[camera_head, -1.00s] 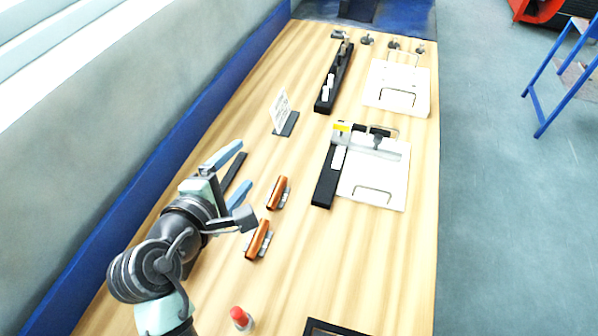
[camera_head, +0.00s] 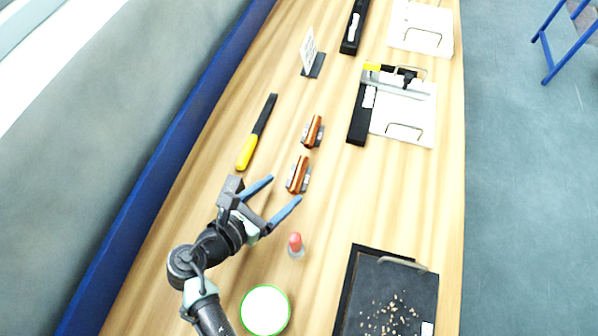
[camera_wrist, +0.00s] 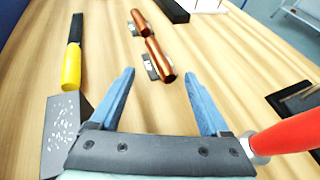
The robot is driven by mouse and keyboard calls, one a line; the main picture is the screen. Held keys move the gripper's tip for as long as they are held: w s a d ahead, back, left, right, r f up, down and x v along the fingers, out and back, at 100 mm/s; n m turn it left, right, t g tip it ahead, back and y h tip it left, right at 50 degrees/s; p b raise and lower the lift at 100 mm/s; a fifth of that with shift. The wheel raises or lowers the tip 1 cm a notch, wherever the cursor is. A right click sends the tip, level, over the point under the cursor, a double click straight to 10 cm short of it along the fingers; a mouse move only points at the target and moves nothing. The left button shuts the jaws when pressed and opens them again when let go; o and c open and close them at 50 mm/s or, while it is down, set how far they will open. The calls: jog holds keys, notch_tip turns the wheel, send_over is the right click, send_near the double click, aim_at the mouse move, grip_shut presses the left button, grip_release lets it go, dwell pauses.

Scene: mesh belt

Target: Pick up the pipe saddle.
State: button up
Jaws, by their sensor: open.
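Two short copper-coloured pipe pieces with grey brackets at their sides lie on the wooden table. I take these for pipe saddles; I cannot tell which one the task names. The nearer saddle (camera_head: 298,174) is just beyond my gripper's fingertips, and the farther saddle (camera_head: 312,131) is behind it. My gripper (camera_head: 285,190) is open, with two blue fingers and nothing between them. In the wrist view, the nearer saddle (camera_wrist: 158,60) lies ahead of the gap between the fingers (camera_wrist: 159,73), apart from them. The farther saddle (camera_wrist: 139,22) shows above it.
A red-topped object (camera_head: 296,245) stands close on the gripper's near side. A yellow-handled tool (camera_head: 243,158) lies to the left. A green-rimmed white disc (camera_head: 265,310) and a dark tray (camera_head: 347,300) are nearer. A small sign (camera_head: 309,50) and clipboards (camera_head: 408,125) are farther back.

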aim_at(291, 184)
jog(key=x, duration=0.5)
jog(key=shift+d+r, duration=0.1)
jog(key=shift+d, duration=0.05)
jog(key=shift+s, duration=0.15)
grip_shut()
